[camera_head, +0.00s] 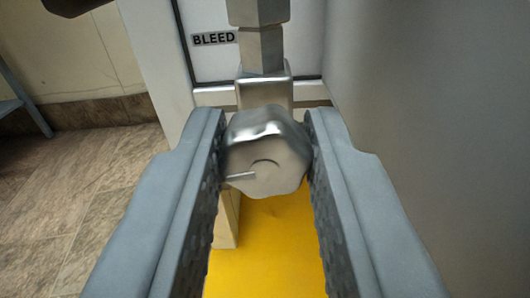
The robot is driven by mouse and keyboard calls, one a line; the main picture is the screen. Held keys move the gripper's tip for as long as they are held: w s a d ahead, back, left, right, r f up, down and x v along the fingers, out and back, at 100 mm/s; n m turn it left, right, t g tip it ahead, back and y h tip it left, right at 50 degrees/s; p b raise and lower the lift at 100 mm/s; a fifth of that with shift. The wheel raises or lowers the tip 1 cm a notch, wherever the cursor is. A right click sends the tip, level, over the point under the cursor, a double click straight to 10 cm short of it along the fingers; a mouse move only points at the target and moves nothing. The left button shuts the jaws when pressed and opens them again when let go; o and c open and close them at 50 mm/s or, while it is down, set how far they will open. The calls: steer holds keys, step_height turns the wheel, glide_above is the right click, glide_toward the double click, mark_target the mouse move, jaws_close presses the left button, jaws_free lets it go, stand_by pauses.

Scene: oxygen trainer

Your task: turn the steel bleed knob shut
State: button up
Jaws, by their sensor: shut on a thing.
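The steel bleed knob (268,155) is in the middle of the head camera view, a lobed metal knob facing me with a short pointer mark toward its lower left. It sits in front of a steel valve body (264,92) with a pipe fitting rising above it. A "BLEED" label (213,38) is on the white panel at the upper left of the knob. My gripper (266,140) is shut on the knob, with one grey padded finger at its left side and the other at its right. The fingers hide the knob's side edges.
A grey wall or panel (440,130) stands close along the right. A yellow surface (265,250) lies below the knob. A pale upright post (227,220) is just left of it. Tiled floor (90,190) is open at the left.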

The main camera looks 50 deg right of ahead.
steer(key=o, duration=1)
steer(key=v, duration=1.7)
steer(key=shift+s+a, duration=0.2)
